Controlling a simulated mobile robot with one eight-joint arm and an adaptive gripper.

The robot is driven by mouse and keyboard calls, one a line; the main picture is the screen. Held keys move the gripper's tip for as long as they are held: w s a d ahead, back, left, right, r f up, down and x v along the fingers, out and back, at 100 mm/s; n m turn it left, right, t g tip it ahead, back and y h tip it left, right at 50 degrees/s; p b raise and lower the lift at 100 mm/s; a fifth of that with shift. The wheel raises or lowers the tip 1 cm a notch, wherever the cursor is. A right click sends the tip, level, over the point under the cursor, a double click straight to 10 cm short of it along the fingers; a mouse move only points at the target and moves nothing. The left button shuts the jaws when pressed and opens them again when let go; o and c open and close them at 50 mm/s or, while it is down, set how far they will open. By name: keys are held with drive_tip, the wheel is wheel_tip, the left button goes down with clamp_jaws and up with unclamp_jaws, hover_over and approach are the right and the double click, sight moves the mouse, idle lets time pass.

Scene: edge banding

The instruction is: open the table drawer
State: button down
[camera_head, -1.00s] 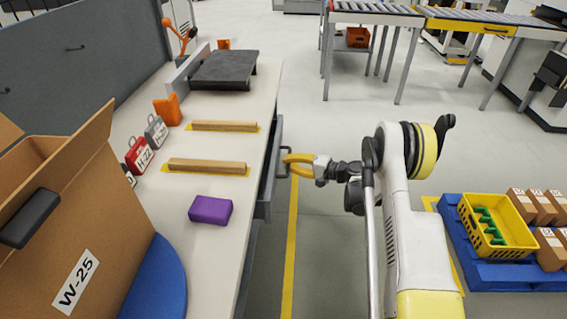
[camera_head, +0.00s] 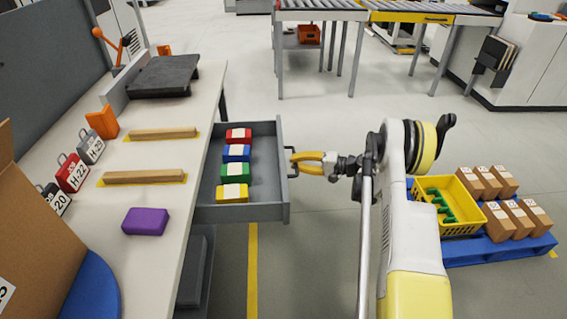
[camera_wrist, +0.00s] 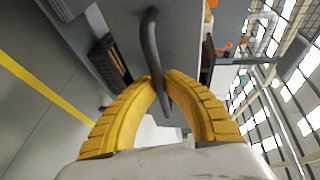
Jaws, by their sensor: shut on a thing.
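The table drawer (camera_head: 268,214) is grey and stands pulled out from the right side of the white table (camera_head: 160,240). Inside it are several colored blocks with pale labels: red, blue, green and yellow. My gripper (camera_head: 296,160) is at the drawer's front, with its yellow fingers closed on the dark drawer handle (camera_head: 292,170). In the wrist view the handle (camera_wrist: 150,45) runs as a curved dark bar between the two yellow fingertips (camera_wrist: 165,88). The drawer's grey front fills the area behind it.
On the table are two wooden strips (camera_head: 145,176), a purple block (camera_head: 145,222), labeled tags (camera_head: 73,173) and a cardboard box (camera_head: 35,230). A blue pallet (camera_head: 500,245) with a yellow crate (camera_head: 447,190) stands right of my arm. The floor beyond the drawer is clear.

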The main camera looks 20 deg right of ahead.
drive_tip(key=shift+s+d, duration=0.2)
drive_tip(key=shift+d, duration=0.4)
drive_tip(key=c, duration=1.5)
unclamp_jaws()
drive_tip(key=shift+o, duration=0.2)
drive_tip(key=v, duration=1.2)
